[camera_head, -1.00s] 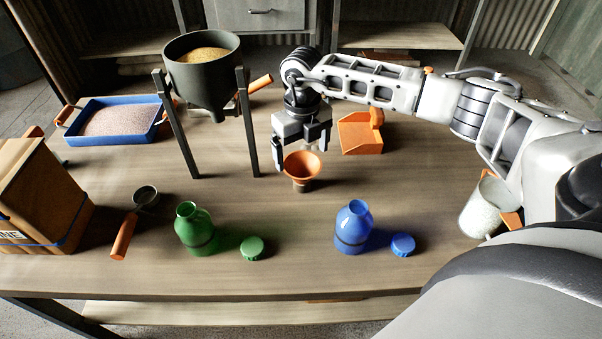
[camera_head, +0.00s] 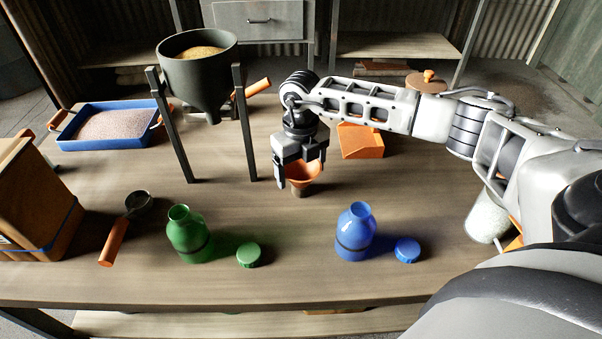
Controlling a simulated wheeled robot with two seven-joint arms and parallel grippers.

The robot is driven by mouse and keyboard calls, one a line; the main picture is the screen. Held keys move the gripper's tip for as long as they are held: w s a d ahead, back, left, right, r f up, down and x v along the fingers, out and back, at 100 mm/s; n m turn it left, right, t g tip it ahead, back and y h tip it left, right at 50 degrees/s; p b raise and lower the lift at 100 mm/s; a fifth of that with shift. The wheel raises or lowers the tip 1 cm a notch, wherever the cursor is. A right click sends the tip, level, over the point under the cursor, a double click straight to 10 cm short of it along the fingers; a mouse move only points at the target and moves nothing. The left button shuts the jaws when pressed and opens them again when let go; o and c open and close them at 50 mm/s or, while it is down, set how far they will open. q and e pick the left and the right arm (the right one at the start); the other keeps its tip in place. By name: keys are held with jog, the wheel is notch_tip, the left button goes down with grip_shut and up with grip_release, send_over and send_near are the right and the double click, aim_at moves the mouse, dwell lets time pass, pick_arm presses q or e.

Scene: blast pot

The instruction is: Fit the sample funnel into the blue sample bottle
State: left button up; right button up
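The orange sample funnel (camera_head: 303,181) stands on the table below and between the fingers of my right gripper (camera_head: 299,173). The gripper points down with its fingers spread on either side of the funnel's cone. I cannot tell whether either finger touches it. The blue sample bottle (camera_head: 355,231) stands upright and uncapped at the front right of the funnel. Its blue cap (camera_head: 407,249) lies on the table to its right. My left gripper is not in view.
A green bottle (camera_head: 188,235) and green cap (camera_head: 248,254) stand left of the blue bottle. A dark pot (camera_head: 198,75) on legs rises left of my gripper. A white container (camera_head: 486,217) stands at right. The table between funnel and blue bottle is clear.

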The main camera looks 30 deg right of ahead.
jog(key=shift+r+p, duration=2.25)
jog(key=shift+r, duration=0.75)
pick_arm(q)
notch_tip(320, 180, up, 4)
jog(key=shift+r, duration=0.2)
pick_arm(e)
jog(key=shift+f, duration=0.1)
